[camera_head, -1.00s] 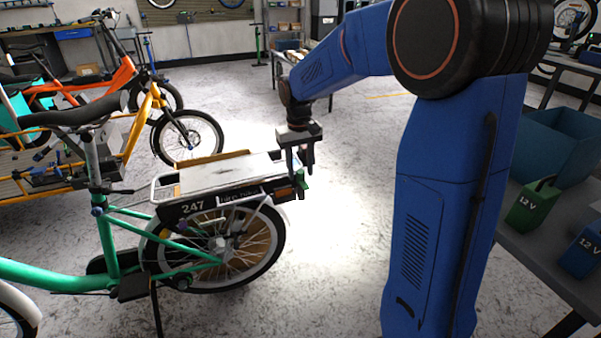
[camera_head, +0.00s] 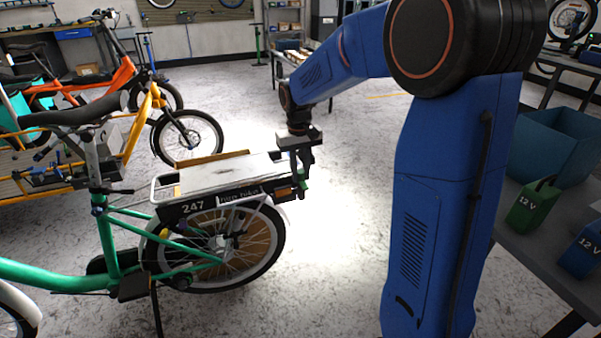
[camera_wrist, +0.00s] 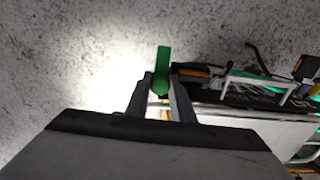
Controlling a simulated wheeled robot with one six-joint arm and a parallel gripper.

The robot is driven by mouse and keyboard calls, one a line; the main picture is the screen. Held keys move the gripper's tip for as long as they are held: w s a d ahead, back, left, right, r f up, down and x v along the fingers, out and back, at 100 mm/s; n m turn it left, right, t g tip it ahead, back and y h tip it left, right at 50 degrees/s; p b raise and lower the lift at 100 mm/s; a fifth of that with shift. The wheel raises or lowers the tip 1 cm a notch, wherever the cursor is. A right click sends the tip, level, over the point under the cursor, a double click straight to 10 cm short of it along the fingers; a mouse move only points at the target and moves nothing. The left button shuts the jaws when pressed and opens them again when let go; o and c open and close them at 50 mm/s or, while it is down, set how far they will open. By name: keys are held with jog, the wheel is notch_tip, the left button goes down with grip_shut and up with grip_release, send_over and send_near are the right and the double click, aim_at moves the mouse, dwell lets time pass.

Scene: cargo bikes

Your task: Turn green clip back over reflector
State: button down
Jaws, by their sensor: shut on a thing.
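My gripper (camera_head: 301,184) is at the rear end of the green cargo bike's (camera_head: 120,240) rack. In the wrist view my gripper (camera_wrist: 163,92) has its fingers close together, shut on the green clip (camera_wrist: 162,66). The clip shows as a bright green tab sticking out beyond the fingertips. In the head view only a small dark green bit of the clip (camera_head: 302,189) shows, partly hidden by the fingers. The orange reflector (camera_head: 284,192) sits on the rack's rear corner, just left of the fingers. In the wrist view the orange part (camera_wrist: 192,71) lies right beside the clip.
The rack (camera_head: 222,174) carries a pale flat top and a black side plate marked 247. An orange bike (camera_head: 100,85) and a yellow cargo bike (camera_head: 145,125) stand behind. A bench with a blue bin (camera_head: 565,145) and 12 V batteries (camera_head: 532,205) is at right. Floor behind the rack is clear.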

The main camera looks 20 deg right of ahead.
jog(key=m, duration=0.8)
jog(key=shift+m, duration=0.4)
jog(key=m, duration=0.4)
jog(key=shift+m, duration=2.3)
jog(key=c, duration=1.5)
grip_release()
jog(key=shift+c, duration=0.2)
